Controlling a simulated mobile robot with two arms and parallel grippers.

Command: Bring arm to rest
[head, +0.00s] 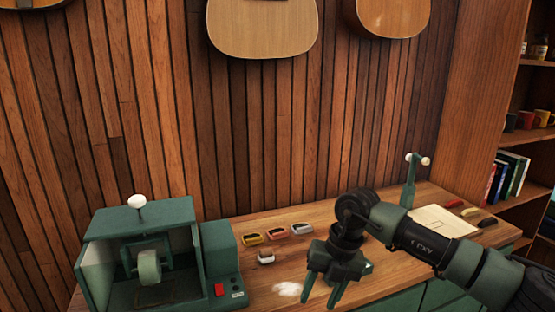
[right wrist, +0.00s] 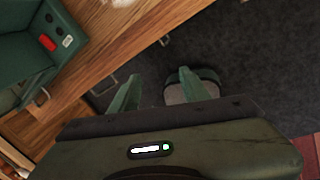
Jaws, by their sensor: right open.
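My right gripper (head: 321,291) hangs over the front part of the wooden workbench, its fingers pointing down. Its two green fingers stand apart with nothing between them. In the right wrist view the open fingers (right wrist: 160,80) show against the dark floor, beyond the bench edge. My right arm comes in from the right of the head view and hides part of the bench. My left gripper is in neither view.
A green machine with a wheel (head: 149,265) stands on the bench (head: 262,281) at the left. Several small coloured pieces (head: 276,231) and a white powdery patch (head: 287,289) lie beside it. A paper sheet (head: 436,224) and a green stand (head: 410,180) are at the right. Guitars hang above.

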